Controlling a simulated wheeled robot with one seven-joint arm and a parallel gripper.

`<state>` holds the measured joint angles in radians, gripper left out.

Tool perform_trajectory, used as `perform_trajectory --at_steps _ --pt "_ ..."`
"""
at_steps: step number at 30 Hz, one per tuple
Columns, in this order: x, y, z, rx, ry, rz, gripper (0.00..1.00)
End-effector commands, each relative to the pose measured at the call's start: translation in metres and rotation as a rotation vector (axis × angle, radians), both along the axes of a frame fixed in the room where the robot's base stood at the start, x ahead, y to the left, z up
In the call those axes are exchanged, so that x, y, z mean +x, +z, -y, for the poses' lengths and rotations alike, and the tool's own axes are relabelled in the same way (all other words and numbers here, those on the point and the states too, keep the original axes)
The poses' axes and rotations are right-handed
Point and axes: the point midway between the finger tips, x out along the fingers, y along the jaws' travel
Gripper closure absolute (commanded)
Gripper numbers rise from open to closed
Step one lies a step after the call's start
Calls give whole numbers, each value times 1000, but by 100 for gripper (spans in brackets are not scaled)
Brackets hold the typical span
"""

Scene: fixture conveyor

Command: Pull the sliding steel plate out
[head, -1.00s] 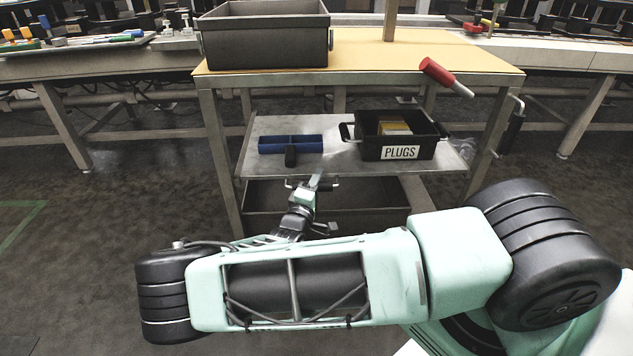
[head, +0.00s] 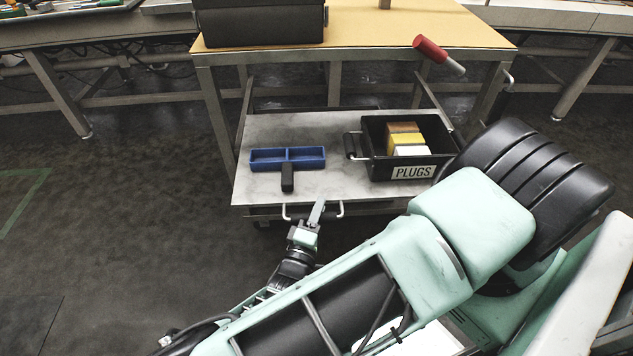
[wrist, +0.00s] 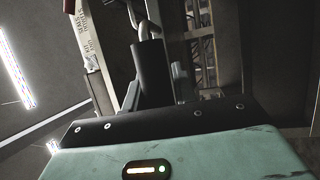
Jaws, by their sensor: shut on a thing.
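The sliding steel plate (head: 335,190) is a grey metal sheet that sticks out from under the yellow-topped bench towards me, roughly level. A thin bent metal handle (head: 287,215) is on its front edge. My gripper (head: 317,213) is at that handle, shut on it; the fingers partly hide the handle's middle. On the plate are a blue two-compartment tray (head: 268,161) with a black handle, and a black bin (head: 372,170) labelled PLUGS with yellow, brown and white blocks.
The bench (head: 450,28) has a dark crate (head: 262,30) on top and a red-handled tool (head: 432,50) at its right front. Bench legs flank the plate. Floor (head: 120,220) to the left is clear. My arm crosses the lower right.

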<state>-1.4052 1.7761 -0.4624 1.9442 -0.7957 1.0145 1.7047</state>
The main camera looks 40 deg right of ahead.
Motion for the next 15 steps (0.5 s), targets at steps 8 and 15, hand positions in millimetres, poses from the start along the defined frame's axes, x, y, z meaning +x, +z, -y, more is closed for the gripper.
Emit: perform_trajectory --at_steps 8,15 --pt "-39 4 -28 -5 5 9 100" --pt "-53 4 -38 -6 3 9 100"
